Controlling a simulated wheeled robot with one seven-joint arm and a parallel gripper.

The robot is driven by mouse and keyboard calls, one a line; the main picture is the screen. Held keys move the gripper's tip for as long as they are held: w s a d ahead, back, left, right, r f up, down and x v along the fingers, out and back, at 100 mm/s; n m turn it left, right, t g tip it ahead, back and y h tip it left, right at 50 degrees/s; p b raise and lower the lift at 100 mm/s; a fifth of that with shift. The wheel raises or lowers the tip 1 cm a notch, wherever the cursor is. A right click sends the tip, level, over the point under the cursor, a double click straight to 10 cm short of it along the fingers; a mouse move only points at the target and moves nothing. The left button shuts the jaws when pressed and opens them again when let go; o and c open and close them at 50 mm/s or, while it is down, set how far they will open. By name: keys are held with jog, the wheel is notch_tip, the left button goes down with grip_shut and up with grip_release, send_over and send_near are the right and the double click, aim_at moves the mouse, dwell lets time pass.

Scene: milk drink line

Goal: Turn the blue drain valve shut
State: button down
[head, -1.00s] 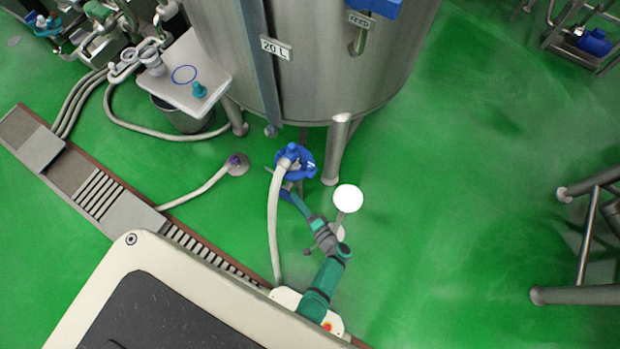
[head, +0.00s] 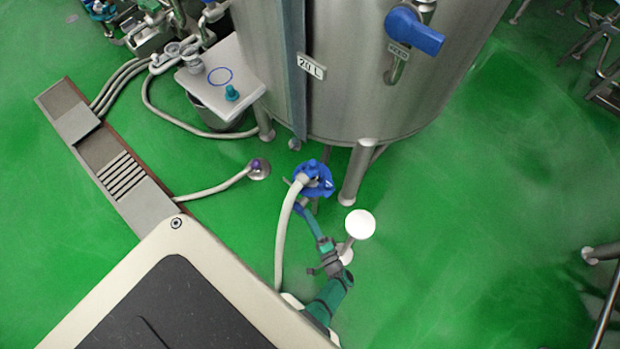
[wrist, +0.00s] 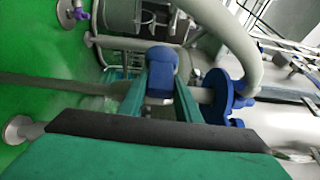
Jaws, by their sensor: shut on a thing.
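The drain valve's blue handle (wrist: 161,72) sits between the two teal fingers of my gripper (wrist: 161,95) in the wrist view, and the fingers are shut on it. In the head view the blue drain fitting (head: 318,182) is low under the steel tank, with a pale hose (head: 283,235) joined to it. In the wrist view a blue coupling (wrist: 238,101) with the hose is right of the fingers.
The steel tank (head: 350,105) stands on legs, one leg (head: 357,174) close to the right of the valve. A larger blue feed valve (head: 414,30) is on its side. A white disc on a post (head: 360,224) stands beside my arm. Green floor is open to the right.

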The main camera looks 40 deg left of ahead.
jog(key=c, duration=1.3)
grip_release()
jog(key=shift+s+a+f, duration=0.1)
jog(key=shift+a, duration=0.05)
jog(key=shift+c, duration=0.2)
jog(key=shift+d, duration=0.3)
jog(key=v, duration=1)
jog(key=shift+s+d, duration=0.2)
jog(key=shift+d, duration=0.05)
